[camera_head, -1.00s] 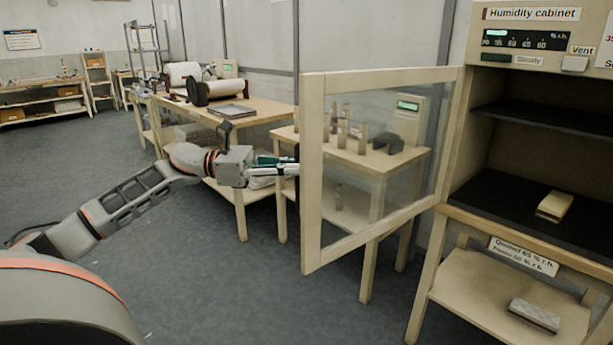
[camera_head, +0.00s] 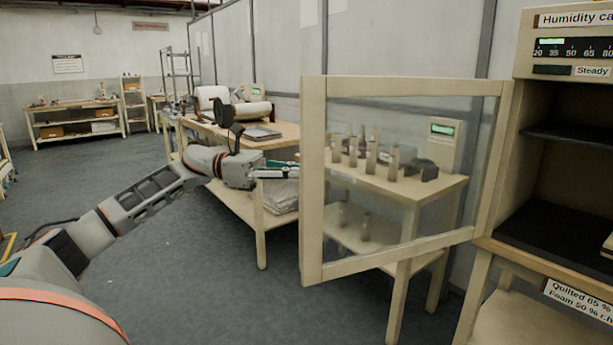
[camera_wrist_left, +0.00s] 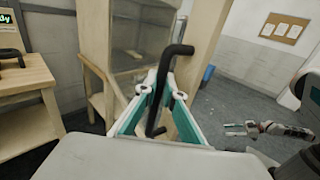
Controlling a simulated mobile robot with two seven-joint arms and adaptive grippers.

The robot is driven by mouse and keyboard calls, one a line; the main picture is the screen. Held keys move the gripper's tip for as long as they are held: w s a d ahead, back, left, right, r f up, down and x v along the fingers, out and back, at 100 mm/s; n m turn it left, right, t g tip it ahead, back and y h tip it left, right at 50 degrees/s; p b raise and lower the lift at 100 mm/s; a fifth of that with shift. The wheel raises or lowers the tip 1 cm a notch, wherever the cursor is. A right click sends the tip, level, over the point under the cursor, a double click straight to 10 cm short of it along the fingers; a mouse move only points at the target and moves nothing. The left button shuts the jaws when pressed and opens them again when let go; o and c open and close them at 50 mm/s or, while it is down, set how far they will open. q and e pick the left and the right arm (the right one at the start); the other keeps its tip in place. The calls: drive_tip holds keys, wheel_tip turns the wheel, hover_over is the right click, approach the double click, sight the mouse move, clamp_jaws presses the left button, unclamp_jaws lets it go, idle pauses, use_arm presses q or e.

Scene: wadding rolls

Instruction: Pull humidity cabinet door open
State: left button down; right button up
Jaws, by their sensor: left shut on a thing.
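The humidity cabinet door (camera_head: 312,190) is a pale wooden frame with a clear pane, swung wide open to the left of the cabinet (camera_head: 525,110). Its black handle (camera_wrist_left: 163,90) stands between the fingers of my left gripper (camera_wrist_left: 160,97) in the left wrist view, and the gripper is shut on it. In the head view my left gripper (camera_head: 280,172) reaches the door's free edge from the left, and the handle is mostly hidden there. The dark cabinet shelves are exposed.
A small table (camera_head: 440,187) with several bottles and a meter stands behind the door pane. A workbench (camera_head: 285,135) with white rolls is behind my left arm. The grey floor (camera_head: 195,290) in front is clear.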

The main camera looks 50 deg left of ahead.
use_arm(q)
drive_tip(key=c, duration=2.2)
unclamp_jaws()
drive_tip(key=shift+o, duration=0.2)
drive_tip(key=shift+s+a, duration=0.1)
drive_tip(key=v, duration=1.2)
